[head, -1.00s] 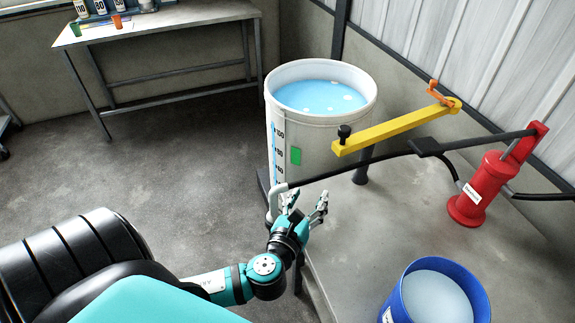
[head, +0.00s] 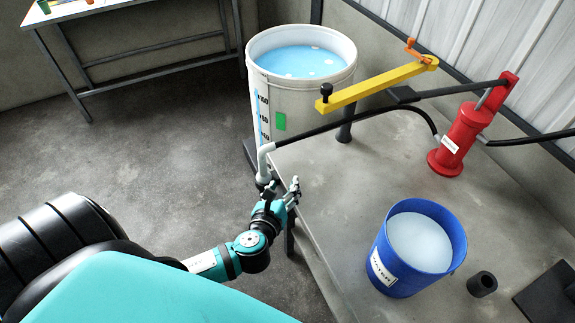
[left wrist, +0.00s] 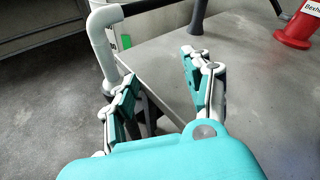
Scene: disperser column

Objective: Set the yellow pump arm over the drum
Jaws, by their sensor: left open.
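The yellow pump arm (head: 375,85) reaches from an orange clamp (head: 412,48) at its far right end to a black knob (head: 326,91) at its near left end. In the head view, that left end overlaps the right wall of the white drum (head: 282,98), below the rim, not over the opening. The drum holds blue liquid. My left gripper (head: 279,188) is open and empty by the table's left edge, just below a grey bent spout (head: 264,160), well short of the yellow arm. The left wrist view shows its spread fingers (left wrist: 160,76). My right gripper is out of view.
A black hose (head: 345,119) runs from the spout to the red hand pump (head: 463,135). A blue bucket (head: 442,256) of pale contents and a small black cylinder (head: 482,284) stand on the grey table (head: 345,195). Open table lies right of my gripper.

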